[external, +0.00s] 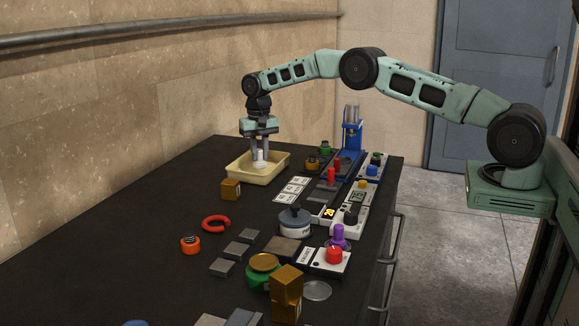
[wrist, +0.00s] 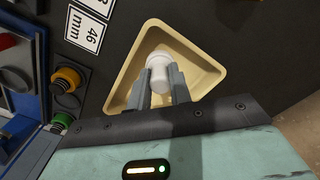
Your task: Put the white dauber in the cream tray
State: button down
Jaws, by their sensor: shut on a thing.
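The white dauber (external: 260,161) is between the fingers of my gripper (external: 259,151), which is shut on it. The cream tray (external: 244,176) lies on the black table near the wall, directly below. In the wrist view the dauber (wrist: 159,76) shows at the fingertips of my gripper (wrist: 160,88), over the inside of the cream tray (wrist: 213,71). I cannot tell whether the dauber touches the tray floor. Part of the tray is hidden behind my fingers.
A blue press (external: 351,135) and several coloured devices line the table's right side.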

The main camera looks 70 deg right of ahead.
aim_at(260, 160)
jog(key=shift+f+p, duration=0.5)
jog(key=shift+f, duration=1.35)
jog(key=shift+f, duration=0.1)
jog(key=shift+f, duration=0.15)
jog(key=c, duration=1.3)
grip_release()
jog(key=shift+r, duration=0.2)
notch_tip(260, 160, up, 12)
jog(key=shift+a+r+b, duration=0.1)
jog(key=shift+b, duration=1.1)
